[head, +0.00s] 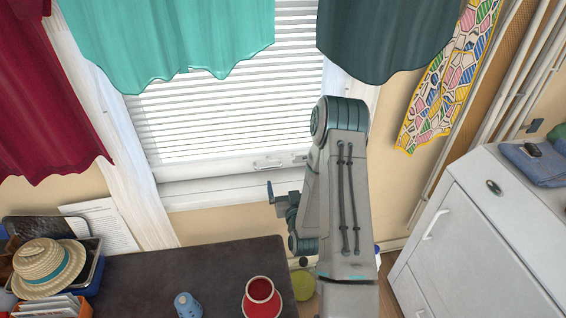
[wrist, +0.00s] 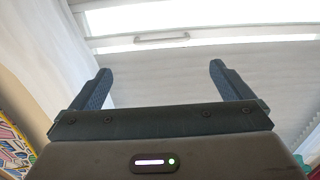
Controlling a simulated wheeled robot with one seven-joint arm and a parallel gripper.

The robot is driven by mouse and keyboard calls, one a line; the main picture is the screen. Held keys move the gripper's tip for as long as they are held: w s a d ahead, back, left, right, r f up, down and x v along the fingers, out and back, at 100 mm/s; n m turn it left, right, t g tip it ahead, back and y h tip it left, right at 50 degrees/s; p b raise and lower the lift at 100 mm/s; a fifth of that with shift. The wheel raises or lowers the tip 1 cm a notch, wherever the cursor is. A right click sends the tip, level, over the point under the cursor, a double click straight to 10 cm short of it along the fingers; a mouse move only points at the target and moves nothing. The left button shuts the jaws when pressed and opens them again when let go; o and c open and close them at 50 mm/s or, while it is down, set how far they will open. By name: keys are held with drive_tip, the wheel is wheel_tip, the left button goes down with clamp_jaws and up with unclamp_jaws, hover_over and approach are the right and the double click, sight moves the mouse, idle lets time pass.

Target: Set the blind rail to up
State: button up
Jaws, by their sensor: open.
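The white slatted blind (head: 228,110) hangs in the window in the head view, lowered over most of the glass. Its bottom rail (head: 235,170) runs near the sill and carries a small pale handle (head: 267,163). The rail (wrist: 205,41) and the handle (wrist: 161,38) also show at the top of the wrist view. My gripper (wrist: 158,75) is open and empty, its two dark fingers spread apart. In the wrist view the handle appears beyond the fingertips, between them, with a gap. In the head view my gripper (head: 271,190) is just below the handle, partly hidden by my arm.
Teal curtains (head: 165,35) hang over the window's top, and a red curtain (head: 45,90) hangs left. A dark table (head: 130,280) holds a straw hat (head: 45,262), a blue cup (head: 187,304) and a red pot (head: 261,297). A white cabinet (head: 470,240) stands right.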

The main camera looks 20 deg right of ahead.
drive_tip(key=w+d+p, duration=0.2)
drive_tip(key=w, duration=0.9)
